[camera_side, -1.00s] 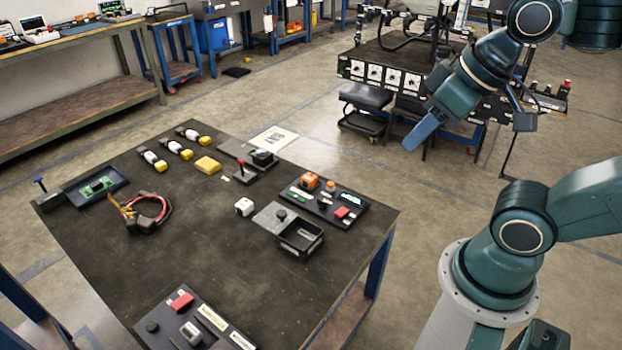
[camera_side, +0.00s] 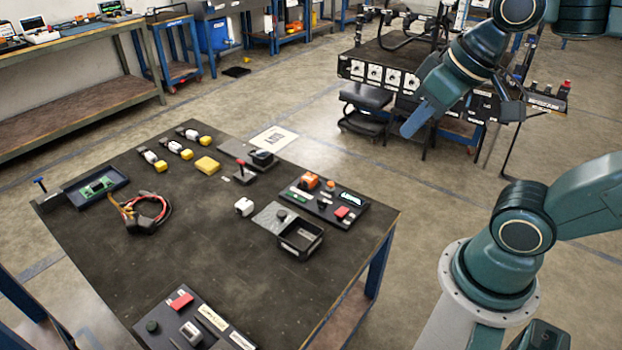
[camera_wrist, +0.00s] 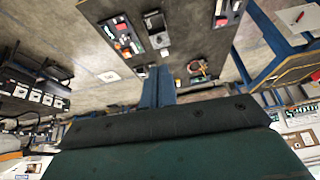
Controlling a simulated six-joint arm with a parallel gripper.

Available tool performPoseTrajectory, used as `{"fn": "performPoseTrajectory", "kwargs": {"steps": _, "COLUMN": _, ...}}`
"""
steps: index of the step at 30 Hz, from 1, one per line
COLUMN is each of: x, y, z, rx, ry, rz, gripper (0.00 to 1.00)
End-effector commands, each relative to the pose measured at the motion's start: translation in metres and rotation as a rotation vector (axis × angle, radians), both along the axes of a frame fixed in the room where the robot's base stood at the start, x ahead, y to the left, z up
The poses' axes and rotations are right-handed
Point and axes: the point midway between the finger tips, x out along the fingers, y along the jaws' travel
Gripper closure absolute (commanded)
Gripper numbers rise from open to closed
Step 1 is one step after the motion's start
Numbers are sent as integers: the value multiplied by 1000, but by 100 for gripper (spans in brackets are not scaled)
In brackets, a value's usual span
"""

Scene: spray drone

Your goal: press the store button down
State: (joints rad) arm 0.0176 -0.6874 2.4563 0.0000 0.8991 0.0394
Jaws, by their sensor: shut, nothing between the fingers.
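My gripper (camera_side: 411,123) is in the air beyond the right edge of the table, well apart from everything on it. Its blue fingers are together and empty. In the wrist view the fingers (camera_wrist: 158,86) point toward the table. The back control panel (camera_side: 299,202) carries a red button (camera_side: 342,212), an orange part, a black knob and a lit display. The front control panel (camera_side: 170,313) carries another red button (camera_side: 181,301), a dark round knob (camera_side: 152,326) and a grey device. The labels are too small to read, so I cannot tell which is the store button.
An open black tray (camera_side: 301,239) and a white cube (camera_side: 244,206) stand near the back panel. A red-topped lever (camera_side: 241,173), yellow-ended parts and a cable bundle (camera_side: 143,213) sit further left. The table's middle is clear. A cluttered bench (camera_side: 375,72) stands behind my gripper.

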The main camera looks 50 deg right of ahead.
Motion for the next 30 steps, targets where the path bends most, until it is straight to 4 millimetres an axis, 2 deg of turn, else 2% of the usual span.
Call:
{"fn": "performPoseTrajectory", "kwargs": {"steps": 15, "x": 74, "y": -24, "z": 13, "rx": 78, "ry": 80, "rz": -244, "gripper": 100}}
{"fn": "performPoseTrajectory", "kwargs": {"steps": 30, "x": 153, "y": -62, "z": -2, "rx": 155, "ry": 153, "rz": -502, "gripper": 100}}
